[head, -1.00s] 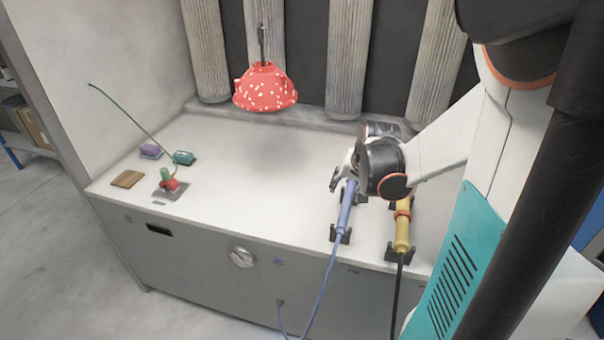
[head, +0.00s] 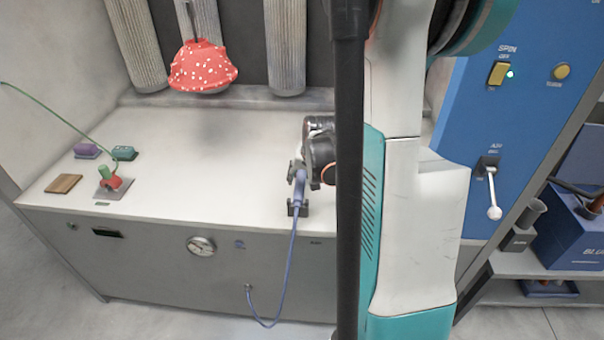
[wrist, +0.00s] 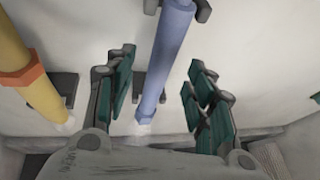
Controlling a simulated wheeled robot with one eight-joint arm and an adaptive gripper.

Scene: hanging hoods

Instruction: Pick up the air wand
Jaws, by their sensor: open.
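A blue wand (head: 300,187) with a blue hose lies in a dark holder on the white bench top. The wrist view shows the blue wand (wrist: 168,50) running between the two open fingers of my gripper (wrist: 160,65), with a gap on each side. In the head view my gripper (head: 297,172) is low over the wand's far end. A yellow wand (wrist: 14,60) with an orange collar lies left of my gripper in the wrist view. In the head view it is hidden behind my body. No label shows which is the air wand.
A red speckled hood (head: 203,68) hangs over the bench (head: 200,150). The blue hose (head: 290,260) loops down the bench front. A red-and-green item (head: 112,180), a wooden block (head: 64,184) and small blocks lie left. A blue control panel (head: 530,110) stands right. The bench middle is clear.

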